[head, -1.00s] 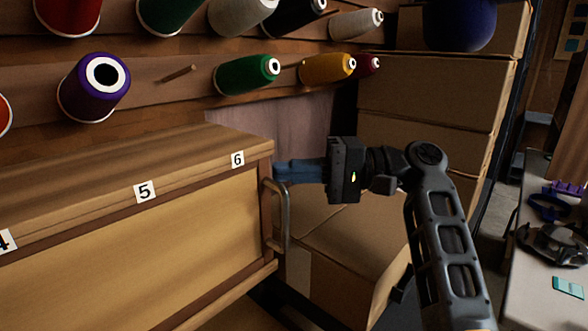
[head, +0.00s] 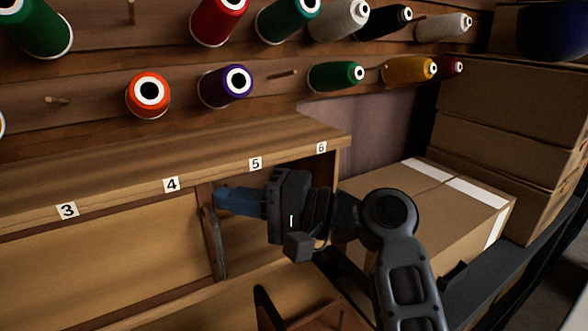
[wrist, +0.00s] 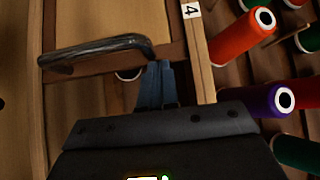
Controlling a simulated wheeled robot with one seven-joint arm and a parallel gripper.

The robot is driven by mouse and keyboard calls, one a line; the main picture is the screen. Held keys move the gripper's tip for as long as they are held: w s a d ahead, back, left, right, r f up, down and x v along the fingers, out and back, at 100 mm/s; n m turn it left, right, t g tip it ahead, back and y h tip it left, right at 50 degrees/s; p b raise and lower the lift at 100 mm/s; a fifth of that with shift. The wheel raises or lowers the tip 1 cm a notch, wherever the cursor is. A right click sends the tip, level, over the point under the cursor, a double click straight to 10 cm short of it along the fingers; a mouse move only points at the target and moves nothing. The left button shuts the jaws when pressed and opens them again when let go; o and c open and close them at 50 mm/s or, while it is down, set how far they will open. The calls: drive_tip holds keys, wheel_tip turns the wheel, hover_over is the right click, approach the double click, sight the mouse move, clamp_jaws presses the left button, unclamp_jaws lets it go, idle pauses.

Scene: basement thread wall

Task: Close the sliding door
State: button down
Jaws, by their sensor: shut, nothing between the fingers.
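The sliding door (head: 110,258) is a pale wooden panel in the front of the wooden cabinet. Its metal bar handle (head: 213,245) stands upright near its right end, below and between labels 4 and 5. To the right of the door the cabinet front is open, under labels 5 and 6. My gripper (head: 218,199) is shut and empty, with its blue fingers against or very near the handle's upper end, on its right side. In the wrist view the fingers (wrist: 156,70) are beside one end of the handle (wrist: 105,47); exact contact cannot be told.
Thread spools on pegs, such as an orange one (head: 149,94) and a purple one (head: 226,86), project from the wall above the cabinet. A taped cardboard box (head: 425,205) lies to the right of it, with stacked boxes (head: 510,105) behind.

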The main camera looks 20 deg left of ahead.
sight(144, 219)
drive_tip(key=s+a, duration=0.2)
drive_tip(key=s+a+p, duration=0.1)
drive_tip(key=s+a, duration=0.1)
drive_tip(key=s, duration=0.1)
drive_tip(key=s+a, duration=0.2)
drive_tip(key=s, duration=0.1)
drive_tip(key=shift+a+p, duration=0.1)
drive_tip(key=shift+p, duration=0.3)
drive_tip(key=shift+s, duration=0.1)
